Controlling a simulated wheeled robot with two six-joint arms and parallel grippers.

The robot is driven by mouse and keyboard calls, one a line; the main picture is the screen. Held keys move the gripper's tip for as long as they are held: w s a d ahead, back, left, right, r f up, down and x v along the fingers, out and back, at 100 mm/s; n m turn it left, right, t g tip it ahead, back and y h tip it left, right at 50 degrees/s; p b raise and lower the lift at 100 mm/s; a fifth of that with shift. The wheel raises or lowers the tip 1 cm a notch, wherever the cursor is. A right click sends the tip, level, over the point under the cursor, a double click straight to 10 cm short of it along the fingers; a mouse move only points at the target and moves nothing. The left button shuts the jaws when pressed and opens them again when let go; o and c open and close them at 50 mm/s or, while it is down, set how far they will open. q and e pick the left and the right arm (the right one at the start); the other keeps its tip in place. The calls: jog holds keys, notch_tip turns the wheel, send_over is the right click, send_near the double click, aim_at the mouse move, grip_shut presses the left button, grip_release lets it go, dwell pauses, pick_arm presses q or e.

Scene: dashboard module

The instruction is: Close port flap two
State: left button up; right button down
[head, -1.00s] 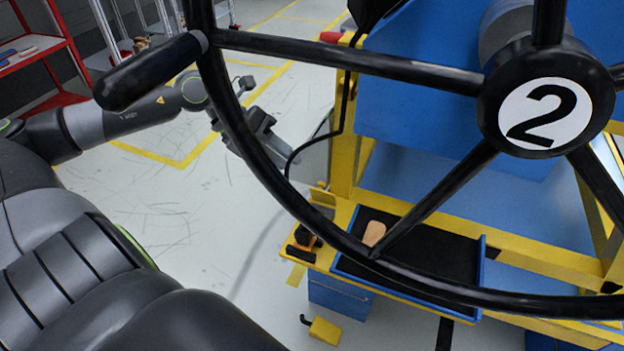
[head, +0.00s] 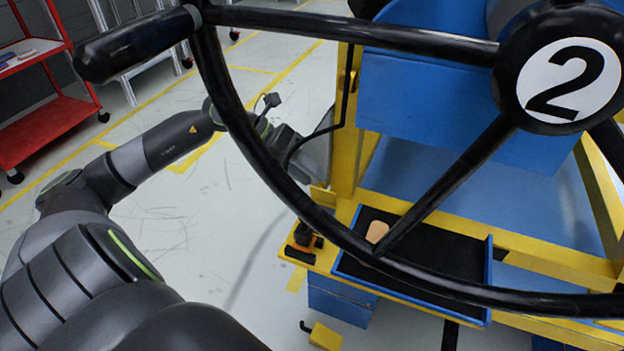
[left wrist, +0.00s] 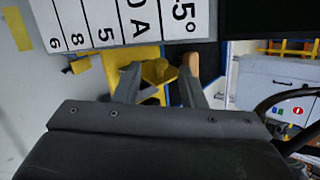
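I cannot make out port flap two in either view. A black handwheel with a white "2" disc (head: 568,85) fills the right of the head view and hides part of what lies behind it. My left gripper (head: 298,150) is behind the wheel's left rim, beside the yellow post of the blue and yellow module. In the left wrist view its two grey fingers (left wrist: 160,88) are apart with nothing held between them. A white plate with black numbers and letters (left wrist: 120,22) is just beyond the fingertips. My right gripper is not in view.
A blue-edged black tray (head: 440,255) on the yellow frame holds a tan object (head: 377,231). A dark and orange item (head: 305,238) sits at the frame's left corner. A red shelf rack (head: 50,120) stands far left. The floor between is clear.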

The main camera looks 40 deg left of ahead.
pick_arm(q)
jog(key=shift+x, duration=0.85)
jog(key=shift+r, duration=0.1)
grip_shut()
